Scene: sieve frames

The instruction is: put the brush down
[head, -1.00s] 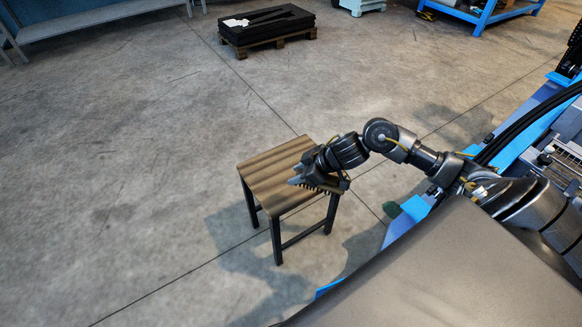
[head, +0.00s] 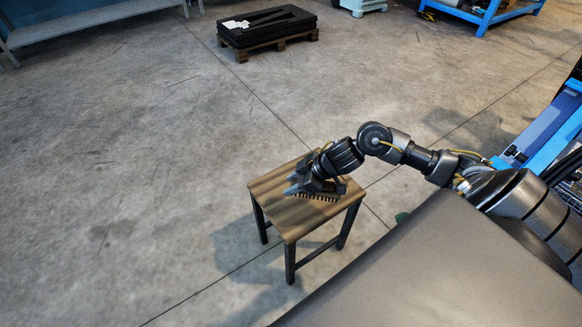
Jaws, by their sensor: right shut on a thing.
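The brush (head: 326,195) is dark, with a row of bristles pointing down. It is at the right part of the small wooden stool (head: 268,187) in the head view. My right gripper (head: 308,186) is shut on the brush, over the stool top. The gripper hides part of the brush. I cannot tell whether the bristles touch the stool top or hang just above it. My left gripper is not in the head view.
The stool's left and front top is bare. Grey concrete floor (head: 130,170) lies open around it. A pallet with dark sheets (head: 265,28) stands at the back. A blue frame (head: 548,130) is at the right, and a blue rack (head: 488,12) at the back right.

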